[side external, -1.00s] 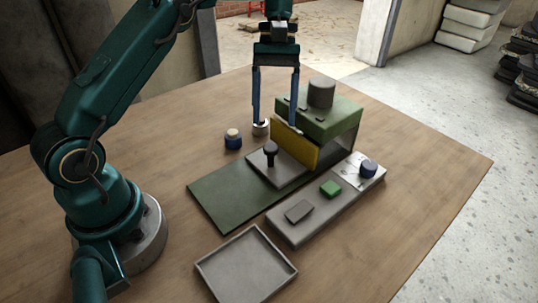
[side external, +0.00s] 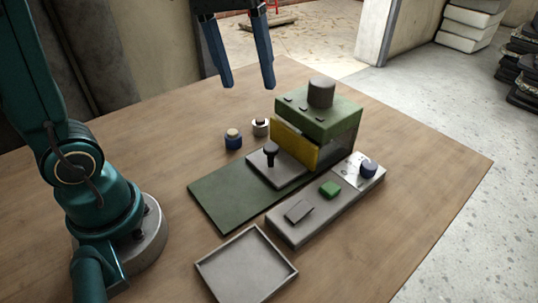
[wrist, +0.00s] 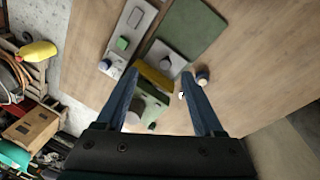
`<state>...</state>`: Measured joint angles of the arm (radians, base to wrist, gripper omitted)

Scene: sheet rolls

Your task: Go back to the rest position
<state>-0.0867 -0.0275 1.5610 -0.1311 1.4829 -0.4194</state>
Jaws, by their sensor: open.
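My gripper (side external: 248,84) is open and empty, raised above the back of the table in the side view. Its two blue fingers also show spread apart in the wrist view (wrist: 165,82). Below and to the right stands a green press-like machine (side external: 338,122) with a grey cylinder on top and a yellow plate (side external: 294,146) in front. A grey plate with a black knob (side external: 270,150) lies before it.
A dark green mat (side external: 222,202) lies before the machine. A grey control panel (side external: 290,232) has a green button (side external: 330,189) and a dark blue knob (side external: 369,168). An empty grey tray (side external: 247,292) lies at the front. The wooden table (side external: 420,170) is bare on the right.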

